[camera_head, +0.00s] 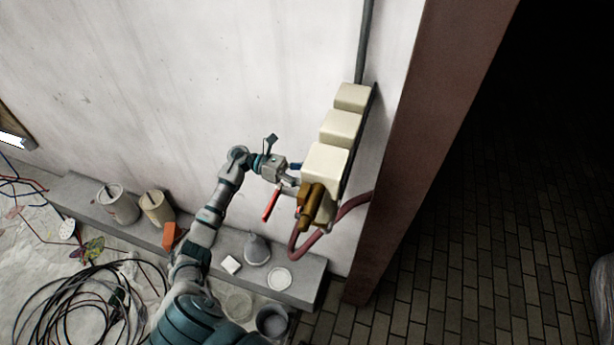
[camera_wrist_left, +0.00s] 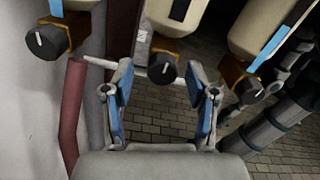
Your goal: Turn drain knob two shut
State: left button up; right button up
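In the left wrist view three dark knobs sit on brass-brown fittings under cream housings: a left knob (camera_wrist_left: 47,41), a middle knob (camera_wrist_left: 162,69) and a right knob (camera_wrist_left: 243,91). The left and middle knobs show a short white mark. The middle one is probably drain knob two, but I see no number. My left gripper (camera_wrist_left: 160,92) is open, its blue-padded fingers spread on either side below the middle knob, with no contact visible. In the head view the left gripper (camera_head: 290,181) is beside the lowest cream housing (camera_head: 326,163). My right gripper is not identifiable.
In the head view a red handle (camera_head: 271,205) hangs near the gripper, and a dark red hose (camera_head: 308,243) loops below. A grey ledge (camera_head: 305,285) carries cans and a funnel-like item (camera_head: 257,249). Coiled black cable (camera_head: 75,310) lies on the sheeted floor.

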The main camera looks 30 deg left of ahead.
pick_arm(q)
jog(key=shift+a, duration=0.15)
jog(key=v, duration=1.2)
jog(key=shift+f, duration=0.2)
jog(key=shift+w, duration=0.1)
